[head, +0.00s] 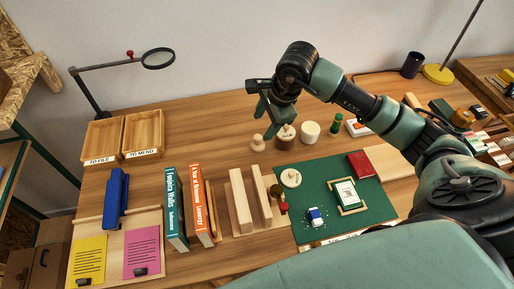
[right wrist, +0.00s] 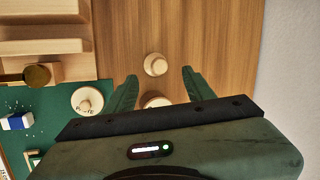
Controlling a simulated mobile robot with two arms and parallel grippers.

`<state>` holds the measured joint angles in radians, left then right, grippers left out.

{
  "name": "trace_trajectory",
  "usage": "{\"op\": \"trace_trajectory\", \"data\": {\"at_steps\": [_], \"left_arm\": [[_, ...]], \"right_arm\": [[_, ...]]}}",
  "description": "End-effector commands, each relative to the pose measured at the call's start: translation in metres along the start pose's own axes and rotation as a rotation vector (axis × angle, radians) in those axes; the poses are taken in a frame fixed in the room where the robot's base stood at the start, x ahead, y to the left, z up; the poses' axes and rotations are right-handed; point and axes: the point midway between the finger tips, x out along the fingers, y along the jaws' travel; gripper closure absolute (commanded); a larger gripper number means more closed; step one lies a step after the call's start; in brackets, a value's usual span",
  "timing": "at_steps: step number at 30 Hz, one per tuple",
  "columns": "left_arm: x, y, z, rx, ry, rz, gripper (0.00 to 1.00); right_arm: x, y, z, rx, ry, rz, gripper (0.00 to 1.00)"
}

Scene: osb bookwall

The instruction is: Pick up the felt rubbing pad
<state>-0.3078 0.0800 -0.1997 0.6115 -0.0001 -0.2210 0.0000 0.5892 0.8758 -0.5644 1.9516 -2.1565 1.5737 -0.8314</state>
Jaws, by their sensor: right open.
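No piece is clearly readable as the felt rubbing pad. A pale round disc with a knob (head: 290,178) lies at the green mat's back left corner; it also shows in the right wrist view (right wrist: 87,101). Behind the mat stand a small wooden knobbed piece (head: 258,142), a brown labelled round piece (head: 285,141) and a cream cylinder (head: 310,132). My right gripper (head: 269,110) is open and empty above the knobbed piece and the brown piece. In the right wrist view the knobbed piece (right wrist: 155,64) shows between the fingers. My left gripper is out of view.
The green mat (head: 375,205) bears a blue and white eraser (head: 315,216), a framed card (head: 347,194) and a red book (head: 361,165). Wooden blocks (head: 240,203) and upright books (head: 202,205) stand left of it. A green bottle (head: 337,123) stands right of the cream cylinder.

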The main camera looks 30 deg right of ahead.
Motion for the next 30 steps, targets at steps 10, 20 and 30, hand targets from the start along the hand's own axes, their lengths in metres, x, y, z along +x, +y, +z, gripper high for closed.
{"op": "trace_trajectory", "data": {"at_steps": [10,20,30], "left_arm": [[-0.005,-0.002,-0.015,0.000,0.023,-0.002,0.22],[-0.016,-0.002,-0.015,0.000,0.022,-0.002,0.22],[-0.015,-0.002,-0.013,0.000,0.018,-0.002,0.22]], "right_arm": [[0.033,0.002,-0.001,0.002,-0.001,0.004,0.46],[0.077,0.003,-0.005,0.001,-0.001,0.001,0.46],[0.080,0.002,-0.006,-0.001,0.000,-0.001,0.63]]}}
